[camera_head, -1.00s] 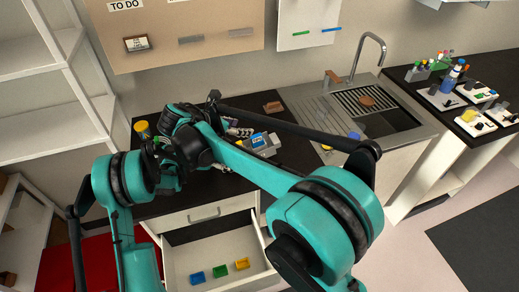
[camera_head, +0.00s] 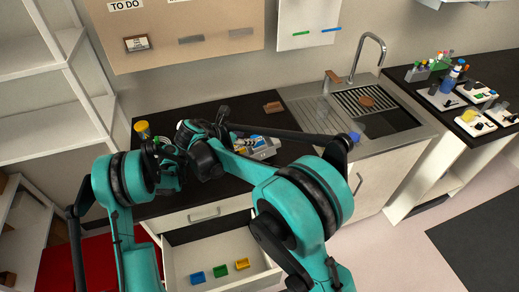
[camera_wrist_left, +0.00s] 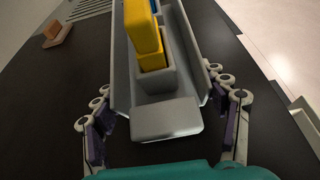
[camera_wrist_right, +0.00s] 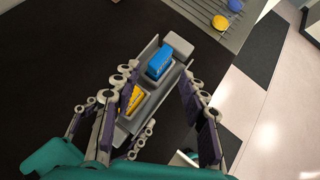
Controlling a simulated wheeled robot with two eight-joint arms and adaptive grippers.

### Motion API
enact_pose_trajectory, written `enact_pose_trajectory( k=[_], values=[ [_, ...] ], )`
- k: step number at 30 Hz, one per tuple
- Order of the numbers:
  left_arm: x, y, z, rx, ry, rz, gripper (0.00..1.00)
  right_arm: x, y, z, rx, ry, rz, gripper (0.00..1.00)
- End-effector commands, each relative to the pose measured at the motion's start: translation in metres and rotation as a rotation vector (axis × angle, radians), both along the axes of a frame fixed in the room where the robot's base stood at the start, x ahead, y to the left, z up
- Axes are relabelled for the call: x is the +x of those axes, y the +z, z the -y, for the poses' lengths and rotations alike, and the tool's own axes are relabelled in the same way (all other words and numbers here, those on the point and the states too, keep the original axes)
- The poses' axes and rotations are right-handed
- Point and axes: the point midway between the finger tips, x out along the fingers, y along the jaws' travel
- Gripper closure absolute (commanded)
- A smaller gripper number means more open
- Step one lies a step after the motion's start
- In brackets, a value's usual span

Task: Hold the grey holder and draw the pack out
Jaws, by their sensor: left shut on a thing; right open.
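The grey holder (camera_wrist_left: 166,117) lies between the fingers of my left gripper (camera_wrist_left: 163,92), which is shut on it near one end. A yellow pack (camera_wrist_left: 145,35) stands in its near slot, and a blue pack (camera_wrist_right: 170,57) sits farther along in the right wrist view. The yellow pack also shows there (camera_wrist_right: 131,98). My right gripper (camera_wrist_right: 150,95) is open, with its fingers spread to either side above the holder. It does not grip either pack. In the head view the holder (camera_head: 264,151) is on or just above the dark counter, and my right arm partly hides it.
The dark counter (camera_head: 285,117) carries a small brown block (camera_head: 273,107) and a yellow-capped item (camera_head: 142,126). A sink (camera_head: 385,122) is at the right. Below, an open drawer (camera_head: 184,268) holds small blue, green and yellow bins. Free counter lies behind the holder.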

Motion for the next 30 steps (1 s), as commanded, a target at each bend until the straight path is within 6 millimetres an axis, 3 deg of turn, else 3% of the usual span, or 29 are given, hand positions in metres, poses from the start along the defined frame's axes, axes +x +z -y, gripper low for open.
enact_pose_trajectory(
  k=[12, 26, 30],
  values=[
    [0.000, 0.000, 0.000, -0.001, 0.000, 0.000, 0.85, 0.030, -0.034, 0.031, 0.000, 0.000, 0.000, 0.57],
    [0.000, 0.000, 0.000, -0.001, 0.000, 0.000, 0.85, 0.036, -0.040, 0.036, 0.000, 0.000, 0.000, 0.57],
    [0.000, 0.000, 0.000, -0.001, 0.000, 0.000, 0.85, 0.035, -0.040, 0.036, 0.000, 0.001, 0.000, 0.94]
  ],
)
